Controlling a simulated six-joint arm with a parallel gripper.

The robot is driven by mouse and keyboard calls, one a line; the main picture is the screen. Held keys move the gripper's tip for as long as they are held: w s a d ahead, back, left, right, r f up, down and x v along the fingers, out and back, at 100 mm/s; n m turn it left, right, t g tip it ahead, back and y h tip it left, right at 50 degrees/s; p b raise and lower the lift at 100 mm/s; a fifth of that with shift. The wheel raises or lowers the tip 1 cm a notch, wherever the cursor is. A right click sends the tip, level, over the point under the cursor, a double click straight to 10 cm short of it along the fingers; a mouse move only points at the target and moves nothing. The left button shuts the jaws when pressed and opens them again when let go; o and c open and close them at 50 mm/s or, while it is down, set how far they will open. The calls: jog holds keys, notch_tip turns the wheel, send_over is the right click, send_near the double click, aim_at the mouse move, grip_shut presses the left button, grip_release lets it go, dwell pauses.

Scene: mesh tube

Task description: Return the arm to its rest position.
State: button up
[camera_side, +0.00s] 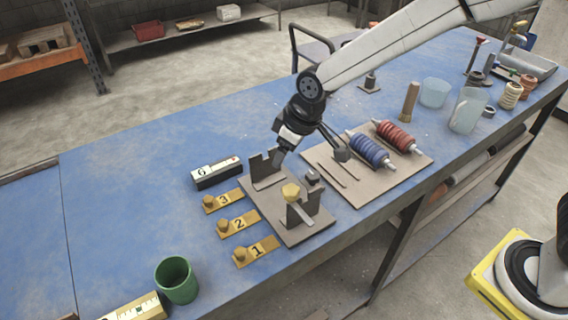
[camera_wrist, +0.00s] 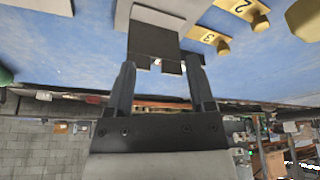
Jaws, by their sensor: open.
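My gripper (camera_side: 279,154) points down just above the far notched upright (camera_side: 262,166) of the grey fixture plate. In the wrist view my gripper (camera_wrist: 160,63) has its two fingers apart, with the dark upright (camera_wrist: 155,44) showing between and beyond their tips. Nothing is visibly held in it. Whether the fingers touch the upright cannot be told. My arm reaches in from the upper right over the blue bench (camera_side: 130,190).
A board to the right carries a blue spool (camera_side: 370,151) and a red spool (camera_side: 396,136). A green cup (camera_side: 177,280) stands front left.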

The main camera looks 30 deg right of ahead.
jog(key=s+d+f+m+h, duration=0.1)
jog(key=s+d+m, duration=0.5)
jog(key=s+d, duration=1)
jog(key=shift+s+d+f+g+h, duration=0.4)
jog(key=shift+d+f, duration=0.15)
jog(key=shift+d, duration=0.55)
